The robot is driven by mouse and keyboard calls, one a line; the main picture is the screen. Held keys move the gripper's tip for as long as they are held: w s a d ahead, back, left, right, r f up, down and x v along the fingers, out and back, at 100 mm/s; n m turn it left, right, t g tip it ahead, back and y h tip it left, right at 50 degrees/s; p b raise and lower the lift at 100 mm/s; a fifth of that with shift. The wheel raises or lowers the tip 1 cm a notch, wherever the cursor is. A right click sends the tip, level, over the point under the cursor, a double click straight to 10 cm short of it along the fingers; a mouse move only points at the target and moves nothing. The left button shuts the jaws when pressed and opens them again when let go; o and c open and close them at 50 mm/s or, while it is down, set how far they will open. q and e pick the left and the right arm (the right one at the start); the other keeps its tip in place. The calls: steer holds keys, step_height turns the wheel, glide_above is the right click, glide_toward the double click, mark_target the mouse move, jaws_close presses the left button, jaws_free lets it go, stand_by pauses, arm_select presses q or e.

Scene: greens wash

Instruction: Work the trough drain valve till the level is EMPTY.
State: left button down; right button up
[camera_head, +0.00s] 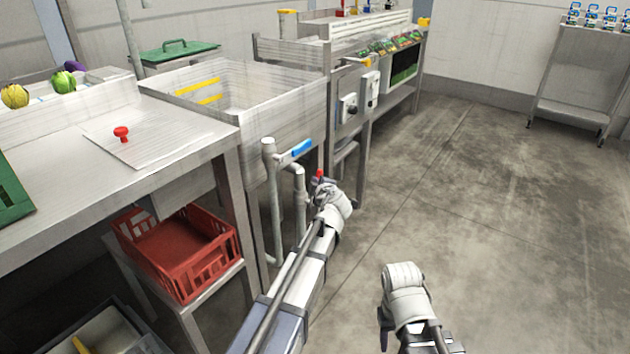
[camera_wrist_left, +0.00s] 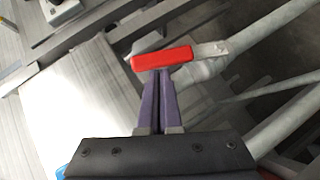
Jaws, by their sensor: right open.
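The trough (camera_head: 303,98) stands behind the left bench, with yellow strips on its inner wall; I cannot read its level. Under its near corner are grey pipes (camera_head: 275,205). A red valve lever (camera_head: 319,174) shows low on the pipework, and a lever with a blue handle (camera_head: 301,148) sits above it. My left gripper (camera_head: 322,184) is at the red lever. In the left wrist view its purple fingers (camera_wrist_left: 159,72) are together, their tips at the red lever (camera_wrist_left: 162,58); touching or just apart, I cannot tell. My right gripper (camera_head: 384,328) is open, low over the floor, mostly hidden by its wrist.
A red crate (camera_head: 180,250) sits on the shelf under the left bench (camera_head: 190,115). Control boxes with knobs (camera_head: 348,108) are mounted beyond the trough. The floor (camera_head: 480,200) to the right is clear up to a metal rack (camera_head: 575,110).

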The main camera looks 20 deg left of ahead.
arm_select(q)
steer(key=w+d+f+m+g+y+p, duration=0.1)
steer(key=w+d+f+m+g+p, duration=0.1)
steer(key=w+f+m+g, duration=0.3)
steer(key=w+d+g, duration=0.1)
steer(key=w+g, duration=0.2)
steer(key=shift+w+f+g, duration=0.2)
steer(key=shift+g, duration=0.1)
stand_by(0.5)
steer(key=shift+d+f, duration=0.1)
stand_by(0.6)
